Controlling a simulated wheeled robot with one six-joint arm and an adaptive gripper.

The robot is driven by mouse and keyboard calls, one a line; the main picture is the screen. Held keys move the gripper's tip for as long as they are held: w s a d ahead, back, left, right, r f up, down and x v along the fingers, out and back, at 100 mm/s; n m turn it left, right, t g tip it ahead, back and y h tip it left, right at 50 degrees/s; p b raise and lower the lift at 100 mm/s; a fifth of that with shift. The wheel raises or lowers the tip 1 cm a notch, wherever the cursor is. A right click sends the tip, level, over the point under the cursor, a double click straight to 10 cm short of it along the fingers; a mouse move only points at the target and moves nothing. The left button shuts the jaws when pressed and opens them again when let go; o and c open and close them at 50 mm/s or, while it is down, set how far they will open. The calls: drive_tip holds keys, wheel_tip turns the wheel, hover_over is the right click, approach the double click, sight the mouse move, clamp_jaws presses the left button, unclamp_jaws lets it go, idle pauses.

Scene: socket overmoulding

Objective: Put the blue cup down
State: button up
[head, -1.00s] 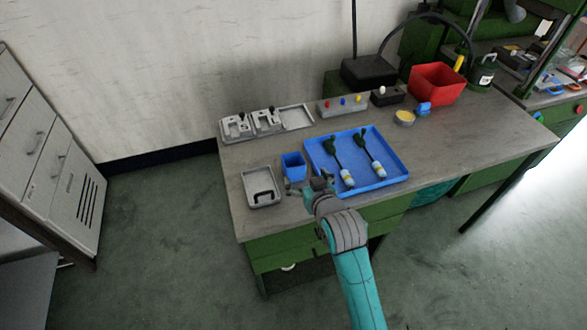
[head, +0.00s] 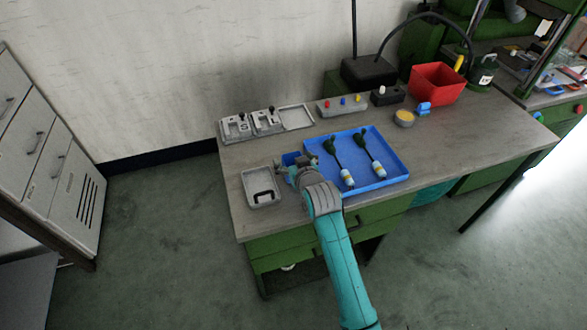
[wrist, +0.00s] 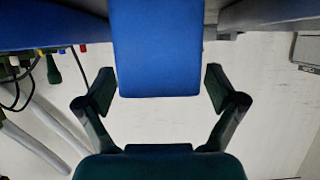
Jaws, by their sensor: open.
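The blue cup (head: 291,158) stands on the workbench (head: 240,215), between the small grey tray and the blue tray. My gripper covers most of it in the head view; its upper part shows behind the fingers. My gripper (head: 291,170) is at the cup's near side. In the wrist view the cup (wrist: 157,50) shows as a blue block between the two spread fingers of my gripper (wrist: 158,90). A gap shows between each finger and the cup's sides, so the gripper is open and not holding it.
The grey tray (head: 249,203) is close on the left. The blue tray (head: 398,158) with two corded parts is close on the right. Grey fixtures (head: 238,127) and a button box (head: 342,105) stand behind. A red bin (head: 437,83) is at the back right.

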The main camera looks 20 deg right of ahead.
drive_tip(key=c, duration=1.2)
drive_tip(key=shift+r, duration=0.1)
